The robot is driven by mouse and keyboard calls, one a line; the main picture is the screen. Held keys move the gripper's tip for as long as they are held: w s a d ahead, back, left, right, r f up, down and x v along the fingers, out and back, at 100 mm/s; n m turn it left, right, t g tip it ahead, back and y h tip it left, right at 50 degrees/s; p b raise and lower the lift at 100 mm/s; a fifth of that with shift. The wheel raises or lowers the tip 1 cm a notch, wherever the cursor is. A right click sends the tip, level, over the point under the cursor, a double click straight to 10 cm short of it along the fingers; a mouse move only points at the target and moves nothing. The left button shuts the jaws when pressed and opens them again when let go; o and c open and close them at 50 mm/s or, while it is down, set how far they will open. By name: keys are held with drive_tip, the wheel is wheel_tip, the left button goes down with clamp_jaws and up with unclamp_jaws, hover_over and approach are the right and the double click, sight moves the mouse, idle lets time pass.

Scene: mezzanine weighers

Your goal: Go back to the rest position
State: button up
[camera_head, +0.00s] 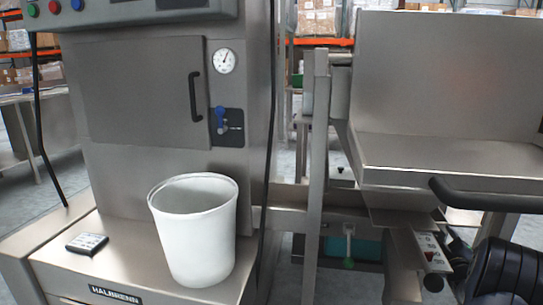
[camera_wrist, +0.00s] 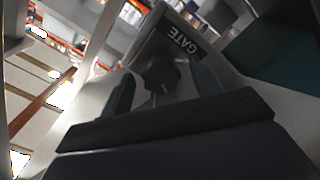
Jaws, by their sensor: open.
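My gripper (camera_wrist: 163,76) is open in the wrist view, with one dark finger on each side of a black knob (camera_wrist: 160,73). The knob sits on a grey panel with a label reading GATE (camera_wrist: 183,40). I cannot tell whether the fingers touch the knob; nothing shows as gripped. In the head view my dark arm reaches in at the lower right, near a small control box (camera_head: 433,252) under the steel hopper. The fingers are hard to make out there.
A white bucket (camera_head: 195,235) stands on the steel ledge at left, beside a small dark device (camera_head: 87,243). Behind it are a cabinet door with a handle (camera_head: 195,97), a gauge (camera_head: 225,61) and a blue valve (camera_head: 221,118). The steel hopper (camera_head: 450,160) and its black bar (camera_head: 485,196) overhang my arm.

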drive_tip(key=m, duration=0.2)
drive_tip(key=shift+m+p, duration=0.3)
drive_tip(key=m+p, duration=0.2)
drive_tip(key=shift+r+m, duration=0.1)
drive_tip(key=shift+m, duration=0.2)
drive_tip(key=shift+a+m+p, duration=0.1)
drive_tip(key=shift+m+p, duration=0.75)
drive_tip(key=shift+m, duration=0.25)
drive_tip(key=shift+f+m, duration=0.2)
drive_tip(key=shift+m, duration=0.1)
